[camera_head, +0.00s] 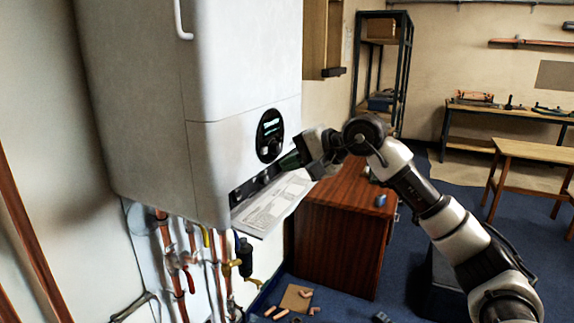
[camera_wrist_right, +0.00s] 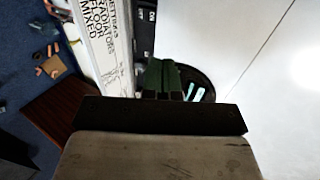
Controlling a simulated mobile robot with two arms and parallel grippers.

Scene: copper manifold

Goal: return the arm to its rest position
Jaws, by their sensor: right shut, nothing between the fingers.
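My right arm reaches in from the lower right in the head view. Its gripper (camera_head: 287,161) is shut and empty, with its dark green fingers close to the front of the white boiler (camera_head: 245,150), just right of the round dark display (camera_head: 269,136). In the right wrist view the closed fingers (camera_wrist_right: 163,76) overlap part of the display (camera_wrist_right: 199,86). I cannot tell whether the fingertips touch the boiler. My left gripper is not in view.
A printed flap (camera_head: 272,206) sticks out below the boiler's control strip, just under my gripper. Copper pipes (camera_head: 168,250) hang below the boiler. A brown wooden cabinet (camera_head: 338,240) stands behind my wrist. Open blue floor (camera_head: 425,185) lies beyond my arm.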

